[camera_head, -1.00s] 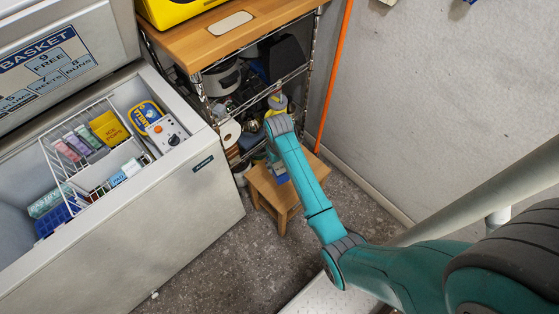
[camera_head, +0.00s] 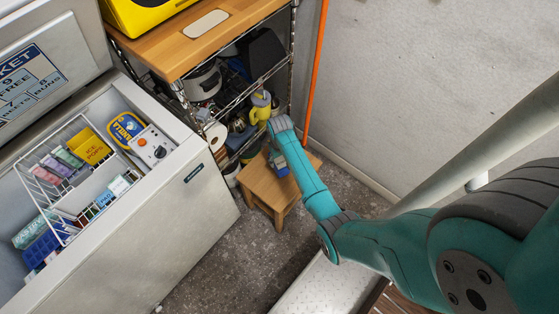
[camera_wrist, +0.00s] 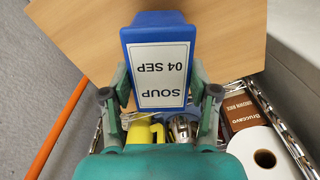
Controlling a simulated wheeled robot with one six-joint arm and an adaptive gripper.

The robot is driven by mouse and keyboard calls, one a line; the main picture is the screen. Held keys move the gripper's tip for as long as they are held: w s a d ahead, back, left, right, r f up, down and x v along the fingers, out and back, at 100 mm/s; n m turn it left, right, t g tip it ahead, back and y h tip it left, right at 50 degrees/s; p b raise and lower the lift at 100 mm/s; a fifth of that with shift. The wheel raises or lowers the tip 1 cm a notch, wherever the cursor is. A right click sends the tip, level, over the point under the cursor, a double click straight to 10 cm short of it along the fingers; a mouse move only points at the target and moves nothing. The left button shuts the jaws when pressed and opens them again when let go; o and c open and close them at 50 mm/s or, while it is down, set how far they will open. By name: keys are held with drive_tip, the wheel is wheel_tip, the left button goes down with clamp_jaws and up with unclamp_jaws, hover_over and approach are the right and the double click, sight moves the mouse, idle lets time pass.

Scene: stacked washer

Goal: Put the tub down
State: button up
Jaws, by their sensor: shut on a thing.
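The tub (camera_wrist: 161,62) is blue with a white label reading "SOUP 04 SEP". My gripper (camera_wrist: 160,88) is shut on it, with one finger at each side, in the wrist view. The tub also shows small and partly hidden in the head view (camera_head: 281,169), over the wooden stool's top (camera_head: 258,184). The stool top also lies behind the tub in the wrist view (camera_wrist: 225,35). I cannot tell whether the tub touches the stool. My gripper is mostly hidden behind my wrist in the head view.
The open chest freezer (camera_head: 150,235) stands at left with a wire basket (camera_head: 55,175) of packets. A wire shelf (camera_head: 235,115) with a pot, a yellow jug (camera_head: 260,108) and paper rolls is close behind the stool. An orange pole (camera_head: 315,80) leans by the wall.

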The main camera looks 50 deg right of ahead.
drive_tip(key=shift+f, duration=0.7)
drive_tip(key=shift+f, duration=0.1)
drive_tip(key=o, duration=1.4)
